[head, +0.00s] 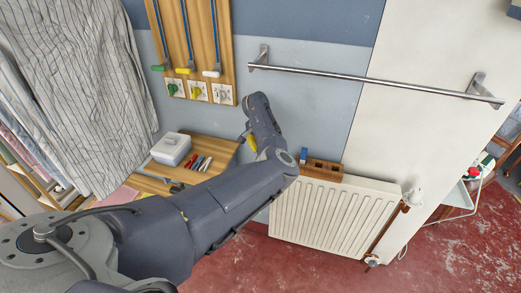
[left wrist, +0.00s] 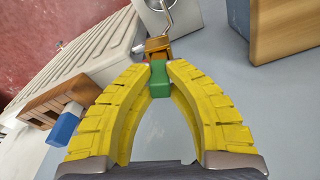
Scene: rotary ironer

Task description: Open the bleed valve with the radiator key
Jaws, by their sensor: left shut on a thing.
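My left gripper (left wrist: 159,72) is shut on a small green piece, likely the handle of a radiator key (left wrist: 160,80), held between its yellow fingertips. Just beyond the green piece is an orange-brown block (left wrist: 158,44); I cannot tell whether the two touch or whether this block is the bleed valve. In the head view the left gripper (head: 249,139) is mostly hidden by my own arm, beside the wall above the left end of the white radiator (head: 335,213). The radiator also shows in the left wrist view (left wrist: 75,55). My right gripper is not in view.
A wooden holder (head: 325,172) with a blue-topped piece (head: 304,155) sits at the radiator's top. A wooden desk (head: 215,148) with a white box (head: 171,149) and pens stands left. A towel rail (head: 370,78) and a tool board (head: 222,45) are on the wall.

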